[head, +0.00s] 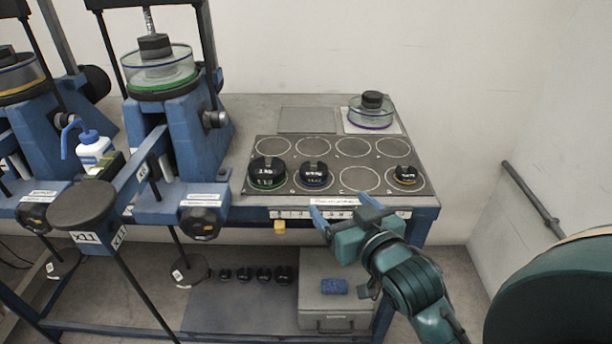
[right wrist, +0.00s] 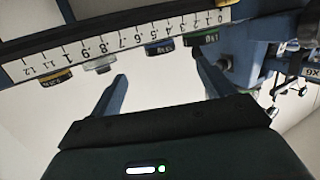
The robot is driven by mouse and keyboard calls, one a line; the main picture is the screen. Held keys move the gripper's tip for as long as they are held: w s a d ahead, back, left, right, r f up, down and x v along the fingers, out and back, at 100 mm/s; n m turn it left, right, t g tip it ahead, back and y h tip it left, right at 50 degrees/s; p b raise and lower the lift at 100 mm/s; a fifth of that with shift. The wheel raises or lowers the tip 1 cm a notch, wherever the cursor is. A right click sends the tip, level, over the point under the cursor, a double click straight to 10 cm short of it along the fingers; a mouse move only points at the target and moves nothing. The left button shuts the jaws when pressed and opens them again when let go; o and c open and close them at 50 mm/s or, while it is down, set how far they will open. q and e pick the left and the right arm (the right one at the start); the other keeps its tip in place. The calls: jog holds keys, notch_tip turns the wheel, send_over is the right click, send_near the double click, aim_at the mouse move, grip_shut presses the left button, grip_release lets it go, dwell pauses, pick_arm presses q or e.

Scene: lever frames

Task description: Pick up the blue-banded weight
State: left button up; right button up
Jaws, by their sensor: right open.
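The blue-banded weight (head: 314,174) is a black disc on the dark mat (head: 340,147), in the front row, second from the left. In the right wrist view the blue-banded weight (right wrist: 160,47) shows beyond the ruler strip, upside down. A green-banded weight (head: 267,173) sits to its left, and a smaller yellow-banded weight (head: 405,175) sits at the right end of the row. My right gripper (head: 338,204) is open and empty at the table's front edge, nearer than the blue-banded weight and apart from it. My left gripper is not in view.
A ruler strip (head: 340,214) runs along the table's front edge. A glass dish (head: 371,113) with a black weight stands at the back right. Blue lever frames (head: 180,130) stand on the left. A grey case (head: 335,300) and several weights are below. The mat's back circles are empty.

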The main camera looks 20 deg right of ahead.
aim_at(320, 178)
jog(key=w, duration=0.2)
jog(key=w+f, duration=0.1)
jog(key=w, duration=0.4)
jog(key=shift+w+d+f, duration=0.1)
jog(key=shift+d+f, duration=0.1)
jog(key=shift+d, duration=0.05)
jog(key=w, duration=0.5)
jog(key=shift+w+d+f, duration=0.1)
jog(key=shift+d+f, duration=0.05)
jog(key=shift+d, duration=0.1)
jog(key=c, duration=1.2)
notch_tip(320, 178, up, 10)
jog(key=shift+r+p, duration=0.1)
jog(key=shift+p, duration=0.9)
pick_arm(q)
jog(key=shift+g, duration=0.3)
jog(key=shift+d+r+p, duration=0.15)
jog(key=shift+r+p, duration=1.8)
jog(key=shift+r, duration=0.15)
pick_arm(e)
jog(key=shift+r, duration=1.5)
